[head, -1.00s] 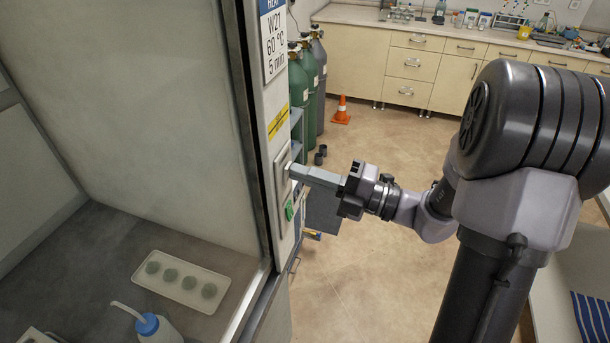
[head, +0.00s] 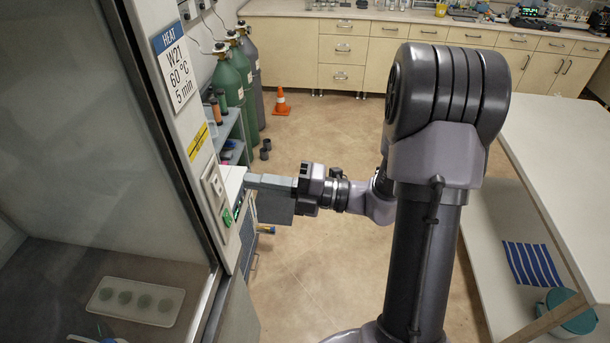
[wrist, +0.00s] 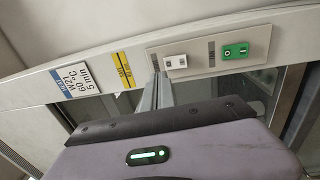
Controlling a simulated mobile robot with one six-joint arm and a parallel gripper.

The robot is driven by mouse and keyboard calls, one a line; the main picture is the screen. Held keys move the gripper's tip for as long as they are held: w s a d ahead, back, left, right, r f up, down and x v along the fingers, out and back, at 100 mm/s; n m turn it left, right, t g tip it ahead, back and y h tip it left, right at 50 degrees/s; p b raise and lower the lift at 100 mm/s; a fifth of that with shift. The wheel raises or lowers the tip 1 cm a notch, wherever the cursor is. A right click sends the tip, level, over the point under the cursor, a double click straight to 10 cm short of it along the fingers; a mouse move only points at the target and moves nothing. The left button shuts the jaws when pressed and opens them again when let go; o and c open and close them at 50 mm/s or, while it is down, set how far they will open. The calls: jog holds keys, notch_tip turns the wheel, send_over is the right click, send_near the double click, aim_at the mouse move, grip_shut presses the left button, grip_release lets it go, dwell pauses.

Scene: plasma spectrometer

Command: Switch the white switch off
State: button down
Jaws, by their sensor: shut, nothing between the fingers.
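The white switch (head: 216,186) sits in a pale panel on the front post of the fume hood, above a green switch (head: 226,217). In the wrist view the white switch (wrist: 176,62) is left of the green one (wrist: 235,51). Both are fully visible there, but I cannot tell the white rocker's position for sure. My gripper (head: 248,182) is shut and empty, pointing left at the post. A gap shows between its tips and the white switch. In the wrist view my gripper's tips (wrist: 162,78) appear just left of and below the white switch.
A label (head: 176,68) reading W21, 60 °C, 5 min is above the switches. Behind the glass is a tray (head: 135,303) with round samples. Gas cylinders (head: 232,80) and an orange cone (head: 281,102) stand behind. A white table (head: 550,150) is at right; floor between is open.

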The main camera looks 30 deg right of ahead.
jog(key=r+p+v, duration=0.1)
jog(key=v, duration=0.7)
jog(key=shift+r, duration=0.35)
jog(key=shift+s+d, duration=0.15)
jog(key=shift+d, duration=0.05)
